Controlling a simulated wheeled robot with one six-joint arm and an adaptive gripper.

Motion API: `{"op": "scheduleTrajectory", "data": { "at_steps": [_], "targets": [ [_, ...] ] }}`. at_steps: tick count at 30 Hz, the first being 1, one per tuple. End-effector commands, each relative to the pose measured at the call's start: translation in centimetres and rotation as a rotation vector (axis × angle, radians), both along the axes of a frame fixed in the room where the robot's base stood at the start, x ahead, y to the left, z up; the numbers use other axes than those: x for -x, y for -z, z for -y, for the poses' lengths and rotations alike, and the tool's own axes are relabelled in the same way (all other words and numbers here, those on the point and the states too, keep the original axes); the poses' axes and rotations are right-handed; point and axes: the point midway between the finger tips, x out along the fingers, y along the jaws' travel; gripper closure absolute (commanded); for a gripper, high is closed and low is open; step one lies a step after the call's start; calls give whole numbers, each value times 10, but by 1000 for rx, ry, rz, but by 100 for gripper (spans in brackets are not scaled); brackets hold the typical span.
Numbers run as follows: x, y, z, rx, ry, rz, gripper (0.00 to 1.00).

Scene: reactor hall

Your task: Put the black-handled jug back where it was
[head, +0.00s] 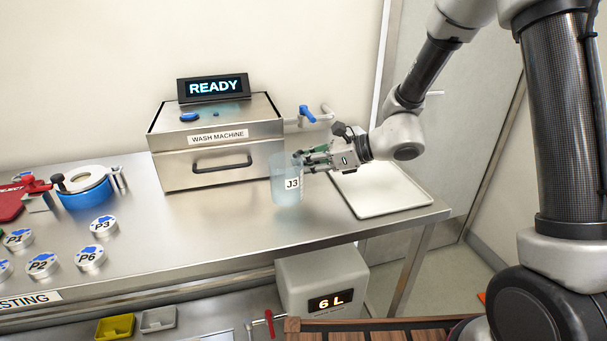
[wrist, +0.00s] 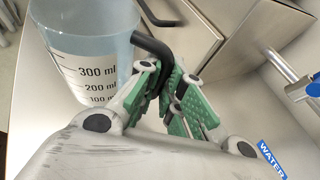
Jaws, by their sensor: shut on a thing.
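The clear bluish jug (head: 287,185) labelled J3 is upright in front of the wash machine's right end, left of the white tray. Its black handle (wrist: 153,45) shows in the wrist view, along with its millilitre marks on the jug wall (wrist: 85,55). My gripper (head: 308,160) reaches in from the right and is shut on the handle, its green finger pads (wrist: 172,88) around it. I cannot tell whether the jug's base touches the bench or hangs just above it.
The wash machine (head: 215,160) with a READY display (head: 213,88) stands behind. A blue-handled tap (head: 307,113) is above the white tray (head: 400,207). Several labelled round tins (head: 91,258) and a red device (head: 14,203) are at left. The bench (head: 200,225) is clear between.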

Motion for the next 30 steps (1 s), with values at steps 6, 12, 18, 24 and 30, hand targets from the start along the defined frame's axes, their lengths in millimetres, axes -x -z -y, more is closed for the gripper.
{"op": "scheduleTrajectory", "data": {
  "at_steps": [6,12,18,24,30],
  "targets": [
    [0,26,0,0,1,-3,100],
    [0,26,0,0,0,-1,100],
    [0,28,0,0,0,-1,80],
    [0,28,0,0,0,-1,70],
    [0,31,0,0,1,-2,70]
  ]
}}
